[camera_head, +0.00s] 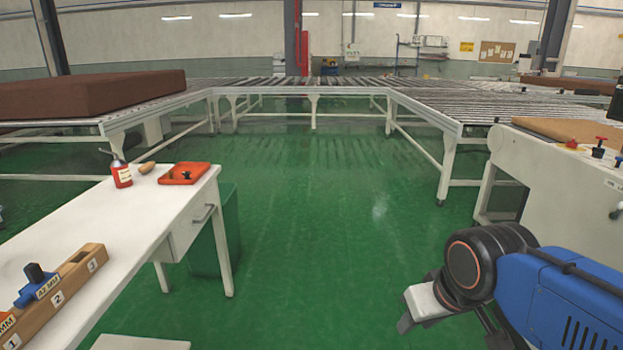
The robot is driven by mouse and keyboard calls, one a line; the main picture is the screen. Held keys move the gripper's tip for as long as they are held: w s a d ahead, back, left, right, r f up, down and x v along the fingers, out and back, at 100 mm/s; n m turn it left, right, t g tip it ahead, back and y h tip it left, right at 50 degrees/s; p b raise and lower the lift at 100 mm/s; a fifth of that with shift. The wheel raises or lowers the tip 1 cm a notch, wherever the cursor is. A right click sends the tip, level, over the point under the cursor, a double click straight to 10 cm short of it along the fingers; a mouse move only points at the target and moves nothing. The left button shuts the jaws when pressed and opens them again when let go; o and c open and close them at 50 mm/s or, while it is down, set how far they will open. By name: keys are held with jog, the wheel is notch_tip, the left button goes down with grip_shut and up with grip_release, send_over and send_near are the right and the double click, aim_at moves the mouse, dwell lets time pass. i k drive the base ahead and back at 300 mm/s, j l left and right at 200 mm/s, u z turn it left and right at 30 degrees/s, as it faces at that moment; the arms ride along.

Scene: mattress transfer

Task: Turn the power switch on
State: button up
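A white machine (560,185) stands at the right edge. I cannot tell which of these is the power switch. My gripper (415,318) is at the lower right, over the green floor, to the left of and apart from the machine. Its fingers are mostly hidden by its wrist, and nothing shows in it.
A white table (90,225) at the left holds a red bottle (121,174), an orange tray (184,173) and a wooden numbered block (75,280). Roller conveyors (440,100) span the back, with a brown mattress (95,92) at left. The green floor (310,240) between is clear.

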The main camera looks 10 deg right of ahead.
aim_at(574, 145)
jog(key=i+z, duration=0.3)
jog(key=i, duration=0.25)
jog(key=i+j+z, duration=0.15)
jog(key=i+z, duration=0.15)
jog(key=i, duration=0.25)
jog(key=i+j+z, duration=0.35)
jog(key=i, duration=0.15)
